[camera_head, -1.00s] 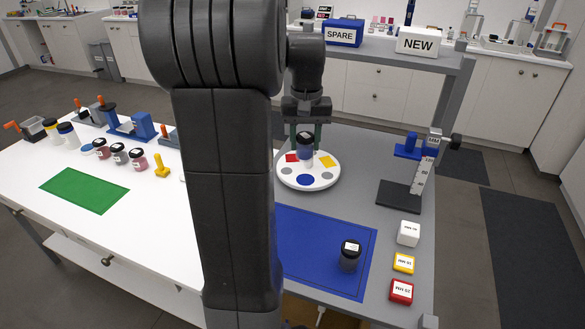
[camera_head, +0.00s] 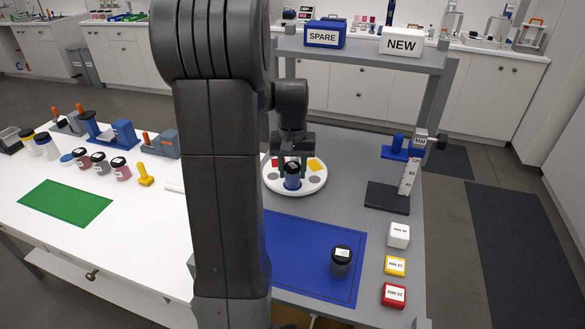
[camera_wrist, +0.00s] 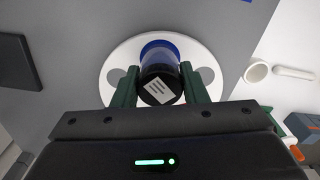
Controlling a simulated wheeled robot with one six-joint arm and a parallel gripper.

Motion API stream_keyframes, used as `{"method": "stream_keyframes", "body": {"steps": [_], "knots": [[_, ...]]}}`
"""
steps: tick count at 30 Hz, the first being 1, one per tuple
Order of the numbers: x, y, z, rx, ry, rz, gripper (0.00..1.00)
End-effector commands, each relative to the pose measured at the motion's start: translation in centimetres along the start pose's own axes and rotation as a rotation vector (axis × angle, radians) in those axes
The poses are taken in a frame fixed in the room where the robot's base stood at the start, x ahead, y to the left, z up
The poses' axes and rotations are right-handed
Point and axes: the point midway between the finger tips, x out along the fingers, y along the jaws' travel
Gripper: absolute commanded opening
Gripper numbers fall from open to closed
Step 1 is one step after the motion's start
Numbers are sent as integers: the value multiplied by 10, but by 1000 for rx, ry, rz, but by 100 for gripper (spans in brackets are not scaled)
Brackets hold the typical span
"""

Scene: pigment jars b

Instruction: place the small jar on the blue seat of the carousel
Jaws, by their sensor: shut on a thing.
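The small jar (camera_head: 292,180) has a black lid with a white label and a bluish body. It is upright over the front part of the white carousel (camera_head: 312,189). My gripper (camera_head: 292,168) is shut on it from above. In the wrist view, the green fingers of my gripper (camera_wrist: 159,75) flank the jar (camera_wrist: 158,88). The blue seat (camera_wrist: 160,44) shows as a blue edge just beyond the jar, which hides most of it. I cannot tell whether the jar's base touches the seat. The carousel's red, yellow and grey seats look empty.
Another dark-lidded jar (camera_head: 341,261) stands on the blue mat (camera_head: 300,235). A height gauge (camera_head: 388,197) stands right of the carousel. White, yellow and red labelled boxes line the right edge. More jars (camera_head: 100,162) and a green mat (camera_head: 65,203) are on the white table.

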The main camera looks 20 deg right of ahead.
Motion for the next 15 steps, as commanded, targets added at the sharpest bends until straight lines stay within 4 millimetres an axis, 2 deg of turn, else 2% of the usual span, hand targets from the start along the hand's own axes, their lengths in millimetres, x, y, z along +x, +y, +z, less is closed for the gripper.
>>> {"method": "stream_keyframes", "body": {"steps": [7, 8, 10, 11, 15], "knots": [[4, 0, 0, 0, 0, 0, 16], [3, 0, 0, 0, 0, 0, 43], [2, 0, 0, 0, 0, 0, 57], [2, 0, 0, 0, 0, 0, 61], [2, 0, 0, 0, 0, 0, 61]]}}
